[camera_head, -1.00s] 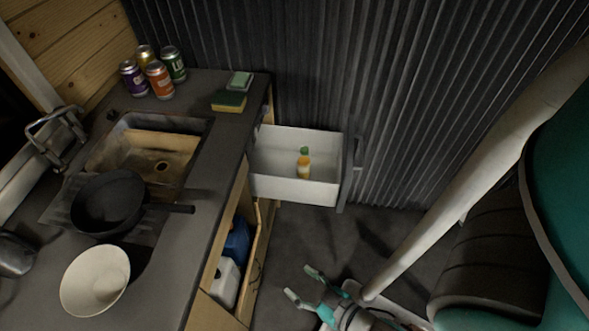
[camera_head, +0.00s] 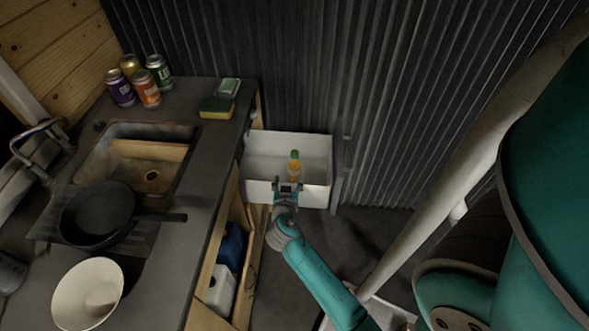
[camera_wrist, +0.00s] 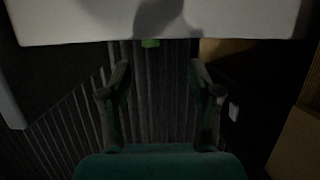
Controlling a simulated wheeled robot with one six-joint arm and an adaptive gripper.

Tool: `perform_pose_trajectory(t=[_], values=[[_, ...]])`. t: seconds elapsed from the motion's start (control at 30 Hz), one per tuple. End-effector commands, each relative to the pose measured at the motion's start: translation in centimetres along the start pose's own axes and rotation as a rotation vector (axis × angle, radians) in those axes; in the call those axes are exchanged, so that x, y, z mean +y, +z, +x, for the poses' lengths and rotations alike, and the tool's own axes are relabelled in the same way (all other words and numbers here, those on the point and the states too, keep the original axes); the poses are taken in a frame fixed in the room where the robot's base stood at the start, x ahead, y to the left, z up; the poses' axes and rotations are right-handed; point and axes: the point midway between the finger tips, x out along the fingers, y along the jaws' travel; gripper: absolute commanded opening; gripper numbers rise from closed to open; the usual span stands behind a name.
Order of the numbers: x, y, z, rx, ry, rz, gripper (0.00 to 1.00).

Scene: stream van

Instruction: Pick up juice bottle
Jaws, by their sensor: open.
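The juice bottle (camera_head: 294,168), orange with a green cap, stands in the open white drawer (camera_head: 315,193). My gripper (camera_head: 288,186) is at the drawer's front wall, just in front of the bottle in the camera_head view, and covers part of that wall. In the camera_wrist view my gripper (camera_wrist: 160,78) is open and empty, with its fingers spread wide. The green cap of the juice bottle (camera_wrist: 150,43) shows there at the edge of the white drawer wall (camera_wrist: 75,22), beyond the fingertips. The rest of the bottle is hidden in that view.
The grey counter (camera_head: 200,185) on the left holds several cans (camera_head: 148,88), sponges (camera_head: 217,106), a black pan (camera_head: 98,215) and a white bowl (camera_head: 88,293). A dark corrugated wall (camera_head: 430,90) stands behind the drawer. Dark floor (camera_head: 370,235) lies to the right.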

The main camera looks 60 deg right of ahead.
Motion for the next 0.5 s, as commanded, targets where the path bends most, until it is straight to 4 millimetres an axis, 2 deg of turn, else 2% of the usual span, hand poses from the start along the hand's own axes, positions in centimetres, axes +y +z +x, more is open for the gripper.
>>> perform_pose_trajectory(t=[0.03,0.17,0.5], values=[[0.1,-0.8,0.8,0.012,0.026,0.015,0.63],[0.6,-1.8,1.9,0.027,0.066,0.037,0.63],[1.0,-2.0,6.3,0.028,0.073,0.040,0.63]])
